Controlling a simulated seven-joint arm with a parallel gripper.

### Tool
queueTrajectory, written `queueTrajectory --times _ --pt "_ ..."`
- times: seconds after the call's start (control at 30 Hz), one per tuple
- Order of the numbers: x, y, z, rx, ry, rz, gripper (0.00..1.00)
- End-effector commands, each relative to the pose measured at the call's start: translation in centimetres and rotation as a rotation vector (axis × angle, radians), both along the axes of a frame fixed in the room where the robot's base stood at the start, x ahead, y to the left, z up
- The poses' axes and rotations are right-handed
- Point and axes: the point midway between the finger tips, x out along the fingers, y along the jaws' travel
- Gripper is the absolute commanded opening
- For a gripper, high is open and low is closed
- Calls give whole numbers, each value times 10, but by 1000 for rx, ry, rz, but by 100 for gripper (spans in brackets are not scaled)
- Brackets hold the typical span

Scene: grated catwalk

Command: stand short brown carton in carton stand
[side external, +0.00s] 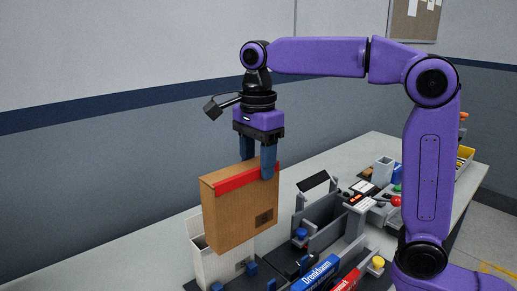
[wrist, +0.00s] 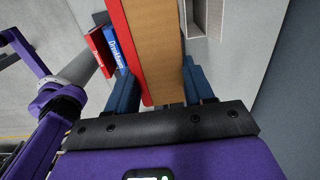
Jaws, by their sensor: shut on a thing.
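A short brown carton (side external: 240,212) with a red band along its top edge hangs upright in my gripper (side external: 257,168). My gripper is shut on its upper part, with a blue finger on each side. In the wrist view the carton (wrist: 157,45) lies between the fingers (wrist: 155,92). A white, open-topped holder (side external: 205,262), which looks like the carton stand, is on the table below and behind the carton. The carton hides part of it, and I cannot tell whether they touch. The holder also shows in the wrist view (wrist: 199,18), right of the carton.
A blue box marked Drenkbaum (side external: 318,274) and a red box (side external: 346,283) stand in front. Small parts and a yellow bin (side external: 465,158) crowd the table farther right. The table's left side looks clear.

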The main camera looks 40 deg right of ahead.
Motion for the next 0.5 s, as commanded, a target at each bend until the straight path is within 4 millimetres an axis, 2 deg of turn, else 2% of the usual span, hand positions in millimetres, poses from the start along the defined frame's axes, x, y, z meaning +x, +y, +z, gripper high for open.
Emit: queueTrajectory --times 0.4,0.5 --pt "-1 -1 -86 -2 5 1 6" --pt "0 0 -99 0 2 0 6"
